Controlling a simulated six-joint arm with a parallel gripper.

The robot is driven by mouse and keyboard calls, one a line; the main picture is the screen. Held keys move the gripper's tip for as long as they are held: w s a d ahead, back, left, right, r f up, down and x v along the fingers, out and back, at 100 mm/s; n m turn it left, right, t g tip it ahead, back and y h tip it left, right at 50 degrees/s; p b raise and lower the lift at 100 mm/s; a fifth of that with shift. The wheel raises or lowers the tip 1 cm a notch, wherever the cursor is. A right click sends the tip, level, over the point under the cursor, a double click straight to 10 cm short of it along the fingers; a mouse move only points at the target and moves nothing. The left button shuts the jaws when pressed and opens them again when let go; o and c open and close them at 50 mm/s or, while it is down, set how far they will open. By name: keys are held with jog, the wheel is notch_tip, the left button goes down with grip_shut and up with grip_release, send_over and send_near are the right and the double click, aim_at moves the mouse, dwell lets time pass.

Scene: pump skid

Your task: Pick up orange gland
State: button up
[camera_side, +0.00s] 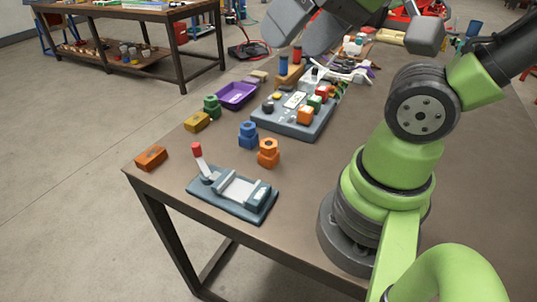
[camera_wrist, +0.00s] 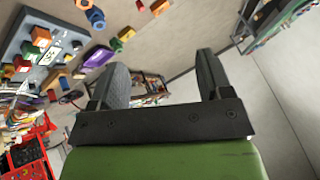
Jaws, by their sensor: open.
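The orange gland (camera_side: 268,153) stands upright on the brown table, just right of a blue gland (camera_side: 248,135) and behind the grey toggle clamp. In the wrist view, what looks like the orange gland (camera_wrist: 83,4) is cut by the top edge, next to the blue gland (camera_wrist: 96,18). My gripper (camera_side: 305,27) is high above the far part of the table in the side view, partly cut off by the top edge. Its two dark fingers are spread apart in the wrist view (camera_wrist: 165,76), with nothing between them. It is well away from the orange gland.
The toggle clamp (camera_side: 235,193) with a red-tipped lever stands near the table's front edge. An orange-brown block (camera_side: 151,157), yellow block (camera_side: 197,122), green piece (camera_side: 212,106) and purple tray (camera_side: 237,94) line the left edge. A grey panel (camera_side: 290,127) with coloured parts stands behind.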

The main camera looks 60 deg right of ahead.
jog(key=n+g+h, duration=0.2)
jog(key=g, duration=0.4)
send_over(267, 153)
jog(key=w, duration=0.1)
notch_tip(267, 153, down, 17)
jog(key=shift+n+g, duration=0.5)
jog(key=shift+g, duration=0.1)
jog(key=f, duration=0.2)
jog(key=d+f, duration=0.1)
jog(key=f, duration=0.2)
jog(key=d+f, duration=0.1)
jog(key=f, duration=0.2)
jog(key=shift+s+f, duration=0.1)
jog(key=shift+f, duration=2.9)
jog(key=shift+c, duration=0.4)
jog(key=c, duration=0.8)
